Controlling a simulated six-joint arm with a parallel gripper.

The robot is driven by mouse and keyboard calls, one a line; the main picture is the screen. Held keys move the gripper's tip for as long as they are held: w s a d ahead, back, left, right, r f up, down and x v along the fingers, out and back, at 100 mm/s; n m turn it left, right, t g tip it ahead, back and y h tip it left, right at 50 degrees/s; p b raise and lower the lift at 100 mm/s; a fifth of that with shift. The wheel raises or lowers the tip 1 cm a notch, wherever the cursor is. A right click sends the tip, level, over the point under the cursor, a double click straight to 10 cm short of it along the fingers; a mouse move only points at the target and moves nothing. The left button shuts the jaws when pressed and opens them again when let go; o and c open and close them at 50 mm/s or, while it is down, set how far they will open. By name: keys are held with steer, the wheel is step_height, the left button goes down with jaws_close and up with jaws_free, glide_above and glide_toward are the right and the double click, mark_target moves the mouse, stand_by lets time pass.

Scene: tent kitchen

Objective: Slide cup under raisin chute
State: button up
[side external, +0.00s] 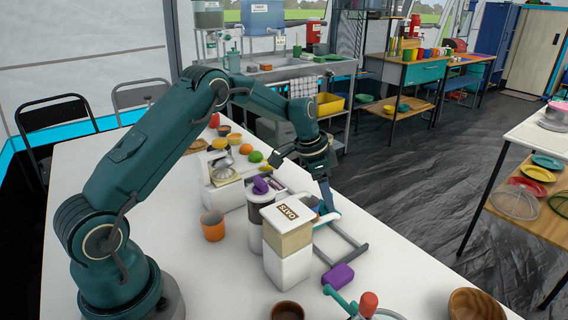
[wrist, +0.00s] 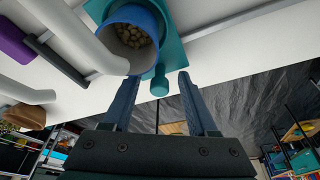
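A blue cup (wrist: 136,20) with pale lumps inside sits on a teal sliding tray (wrist: 172,40) in the wrist view. The tray's teal knob (wrist: 159,83) is between the tips of my open gripper (wrist: 156,78); I cannot tell if either finger touches it. A white chute (wrist: 75,32) ends over the cup's rim. A second white chute (wrist: 22,92) is farther left. In the side view my gripper (side external: 326,203) is beside the white oats dispenser (side external: 290,262), which hides most of the cup and tray. No raisin label is readable.
Grey rails (side external: 350,256) run beside the dispensers on the white table. A purple block (side external: 338,276) stands near the rails. An orange cup (side external: 212,227), a juicer (side external: 223,175) and several fruits are to the left. A brown bowl (side external: 287,311) is at the front.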

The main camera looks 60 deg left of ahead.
steer(key=shift+r, duration=3.5)
steer(key=shift+d, duration=0.1)
steer(key=s+d+r+t, duration=0.2)
steer(key=s+d+r, duration=0.1)
steer(key=s+r, duration=0.3)
steer(key=s+d+r+t, duration=0.1)
steer(key=s+d+r, duration=0.35)
steer(key=r, duration=0.45)
steer(key=s+f+n, duration=0.3)
steer(key=s+f, duration=0.1)
steer(key=s, duration=0.4)
steer(key=s+f+n+y, duration=0.1)
steer(key=s+f+n, duration=0.2)
steer(key=s, duration=0.5)
steer(key=shift+a+f+y, duration=0.25)
steer(key=shift+f+y, duration=0.05)
steer(key=shift+f, duration=0.3)
